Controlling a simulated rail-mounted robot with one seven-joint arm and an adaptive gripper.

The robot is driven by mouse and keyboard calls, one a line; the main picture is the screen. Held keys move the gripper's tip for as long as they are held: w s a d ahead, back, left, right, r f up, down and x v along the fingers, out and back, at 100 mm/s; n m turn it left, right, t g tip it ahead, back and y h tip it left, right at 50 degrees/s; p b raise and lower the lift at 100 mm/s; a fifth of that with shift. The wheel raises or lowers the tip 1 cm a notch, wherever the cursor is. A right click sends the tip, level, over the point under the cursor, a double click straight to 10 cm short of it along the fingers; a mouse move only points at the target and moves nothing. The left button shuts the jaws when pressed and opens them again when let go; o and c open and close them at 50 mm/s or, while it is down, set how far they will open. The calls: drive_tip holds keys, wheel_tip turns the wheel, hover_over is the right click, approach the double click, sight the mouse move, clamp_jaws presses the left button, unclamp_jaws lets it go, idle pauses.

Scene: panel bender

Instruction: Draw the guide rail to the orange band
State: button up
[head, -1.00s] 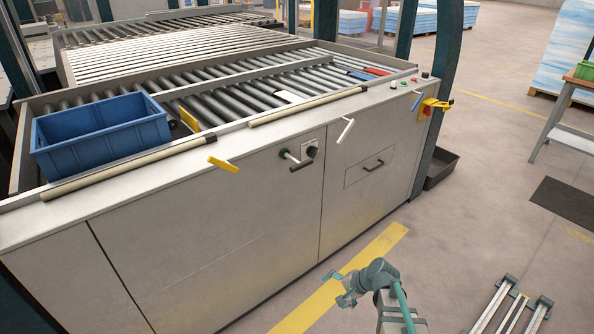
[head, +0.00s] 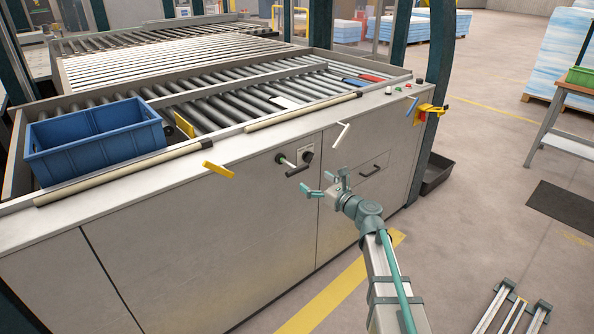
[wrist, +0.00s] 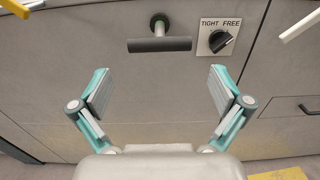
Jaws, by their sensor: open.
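A black T-handle (head: 297,171) sits on a short shaft from the grey cabinet front. The handle also shows in the wrist view (wrist: 160,44), with green on its shaft (wrist: 159,22). I cannot make out an orange band or which part is the guide rail. A black knob (wrist: 221,41) marked TIGHT and FREE is right of the handle, its white mark toward FREE. My gripper (head: 326,183) is open and empty, apart from the cabinet; in the wrist view its fingers (wrist: 160,86) are spread below the handle.
A blue crate (head: 95,143) stands on the rollers. A drawer pull (head: 373,171) is to the right.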

sight(299, 171)
drive_tip(key=x, duration=0.9)
drive_tip(key=shift+f+p, duration=0.1)
drive_tip(key=shift+p, duration=0.25)
